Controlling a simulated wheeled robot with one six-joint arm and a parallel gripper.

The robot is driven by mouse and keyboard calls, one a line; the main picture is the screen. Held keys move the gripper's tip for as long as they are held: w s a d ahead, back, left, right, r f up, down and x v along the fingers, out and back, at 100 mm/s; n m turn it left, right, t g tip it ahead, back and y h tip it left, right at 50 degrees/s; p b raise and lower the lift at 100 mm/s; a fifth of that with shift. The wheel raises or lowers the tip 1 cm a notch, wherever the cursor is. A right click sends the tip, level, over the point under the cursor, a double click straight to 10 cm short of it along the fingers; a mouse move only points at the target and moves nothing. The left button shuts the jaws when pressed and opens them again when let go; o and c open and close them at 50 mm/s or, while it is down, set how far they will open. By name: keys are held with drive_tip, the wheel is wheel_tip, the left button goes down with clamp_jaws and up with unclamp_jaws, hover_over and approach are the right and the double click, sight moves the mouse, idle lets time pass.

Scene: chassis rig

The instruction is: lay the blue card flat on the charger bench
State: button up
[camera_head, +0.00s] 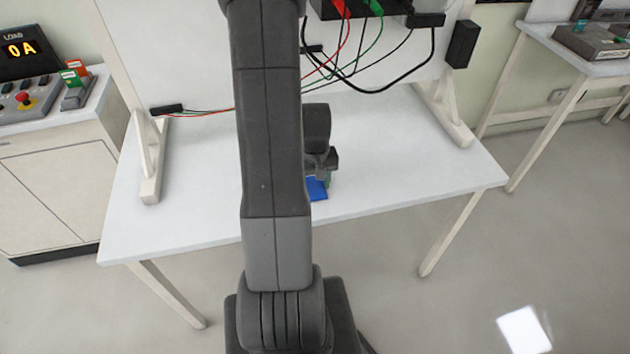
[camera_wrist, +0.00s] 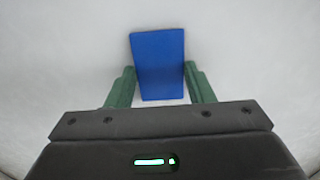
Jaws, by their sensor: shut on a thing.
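The blue card (camera_head: 317,189) shows low beside my arm, over the white table in front of me; my arm and gripper hide part of it. In the wrist view the card (camera_wrist: 158,62) is face-on to the camera, between two green fingers, and extends past their tips. My gripper (camera_wrist: 160,72) is shut on the card by its side edges. In the head view my gripper (camera_head: 322,176) is low over the white table (camera_head: 400,165); whether the card touches the table I cannot tell. Which surface is the charger bench is not marked.
An upright white board (camera_head: 190,60) with cables stands on the table, its feet at both sides. A cabinet with a load panel (camera_head: 25,55) is at left. A second bench (camera_head: 570,45) with a grey device (camera_head: 592,42) is at back right. Floor is clear at right.

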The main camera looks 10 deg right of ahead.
sight(315, 187)
drive_tip(key=o, duration=1)
drive_tip(key=shift+o, duration=0.2)
wheel_tip(315, 187, up, 12)
drive_tip(key=p, duration=0.1)
drive_tip(key=shift+r, duration=0.15)
